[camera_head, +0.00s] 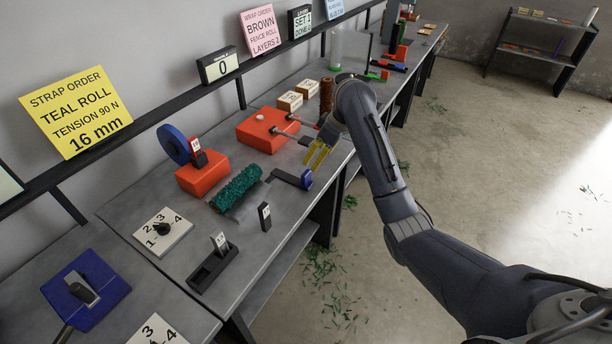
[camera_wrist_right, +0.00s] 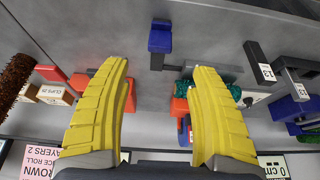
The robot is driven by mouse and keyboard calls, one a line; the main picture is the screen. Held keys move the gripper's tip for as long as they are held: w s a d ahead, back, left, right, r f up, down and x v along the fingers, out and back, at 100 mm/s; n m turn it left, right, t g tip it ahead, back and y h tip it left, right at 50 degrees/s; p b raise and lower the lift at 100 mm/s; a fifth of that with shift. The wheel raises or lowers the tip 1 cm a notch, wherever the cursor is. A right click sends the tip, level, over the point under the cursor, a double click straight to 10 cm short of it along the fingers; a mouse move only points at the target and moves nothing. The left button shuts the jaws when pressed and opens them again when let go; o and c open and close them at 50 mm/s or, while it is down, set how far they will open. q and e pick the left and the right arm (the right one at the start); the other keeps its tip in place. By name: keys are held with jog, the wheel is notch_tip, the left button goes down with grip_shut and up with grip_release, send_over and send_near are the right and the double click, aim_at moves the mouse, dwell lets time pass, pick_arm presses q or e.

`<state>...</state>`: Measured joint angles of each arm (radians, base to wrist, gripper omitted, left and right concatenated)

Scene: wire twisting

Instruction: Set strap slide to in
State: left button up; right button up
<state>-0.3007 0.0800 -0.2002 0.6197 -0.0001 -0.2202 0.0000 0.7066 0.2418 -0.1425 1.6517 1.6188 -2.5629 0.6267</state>
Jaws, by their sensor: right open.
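A dark slide bar with a blue block (camera_head: 306,179) at its end lies near the table's front edge, beside the teal roll (camera_head: 236,188). I take it for the strap slide, though no readable label marks it. In the right wrist view the blue block (camera_wrist_right: 160,38) is ahead of and above the fingertips, with a gap between. My right gripper (camera_head: 317,154) has yellow fingers spread wide and empty, over the table's front edge just behind that bar. In the right wrist view the gripper (camera_wrist_right: 162,72) shows nothing between its fingertips. My left gripper is in neither view.
A red base (camera_head: 202,178) with a blue reel (camera_head: 174,144) stands behind the roll. Another red block (camera_head: 262,130) with rods is farther along. A numbered dial plate (camera_head: 163,231) and a dark slotted block (camera_head: 212,268) lie nearer. A yellow order card (camera_head: 76,112) leans behind.

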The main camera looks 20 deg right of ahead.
aim_at(307, 173)
jog(key=x, duration=1.2)
